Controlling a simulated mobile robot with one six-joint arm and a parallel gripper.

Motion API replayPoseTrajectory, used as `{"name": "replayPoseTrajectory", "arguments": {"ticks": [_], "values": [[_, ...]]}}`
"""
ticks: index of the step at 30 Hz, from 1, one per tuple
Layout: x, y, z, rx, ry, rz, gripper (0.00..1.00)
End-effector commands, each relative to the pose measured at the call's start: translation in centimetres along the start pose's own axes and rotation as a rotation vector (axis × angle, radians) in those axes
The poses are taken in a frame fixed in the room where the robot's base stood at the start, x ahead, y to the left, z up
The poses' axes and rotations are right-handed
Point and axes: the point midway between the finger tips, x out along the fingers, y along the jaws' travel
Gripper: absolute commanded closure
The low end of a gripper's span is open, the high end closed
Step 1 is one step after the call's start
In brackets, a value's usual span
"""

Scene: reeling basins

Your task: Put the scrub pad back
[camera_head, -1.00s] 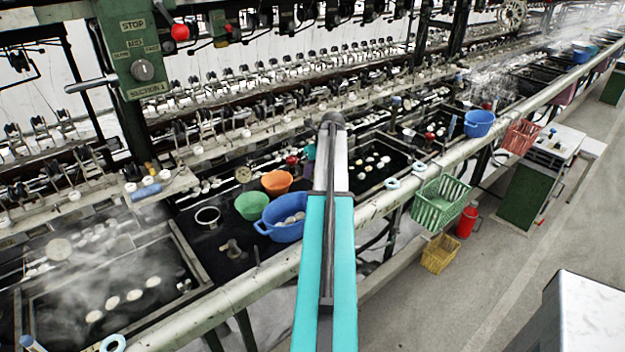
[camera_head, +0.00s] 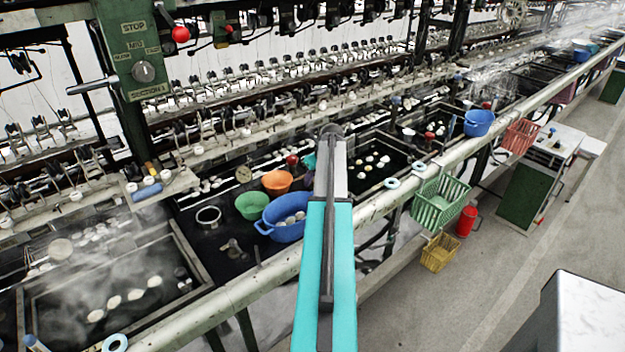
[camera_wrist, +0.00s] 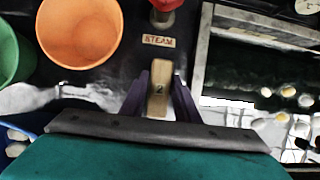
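I cannot pick out the scrub pad for certain in either view.
An orange bowl (camera_head: 277,181), a green bowl (camera_head: 251,205) and a blue basin (camera_head: 285,217) stand left of my arm. The wrist view shows a STEAM label (camera_wrist: 158,40) below a red knob (camera_wrist: 164,5). Basins with pale cocoons (camera_head: 373,162) lie to the right.

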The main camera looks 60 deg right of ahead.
Motion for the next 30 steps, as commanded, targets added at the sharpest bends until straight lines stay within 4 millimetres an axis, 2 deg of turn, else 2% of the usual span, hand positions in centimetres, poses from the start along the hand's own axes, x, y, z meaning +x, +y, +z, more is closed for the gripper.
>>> {"name": "replayPoseTrajectory", "arguments": {"ticks": [1, 3, 17, 23, 30], "values": [[0.0, 0.0, 0.0, 0.000, 0.000, 0.000, 0.62], [0.0, 0.0, 0.0, 0.000, 0.000, 0.000, 0.55], [-0.6, 0.0, 0.1, 0.000, 0.000, 0.000, 0.55], [-2.2, 0.0, 0.1, 0.000, -0.001, -0.002, 0.55], [-5.3, -0.1, 0.0, 0.001, -0.001, -0.002, 0.55]]}}
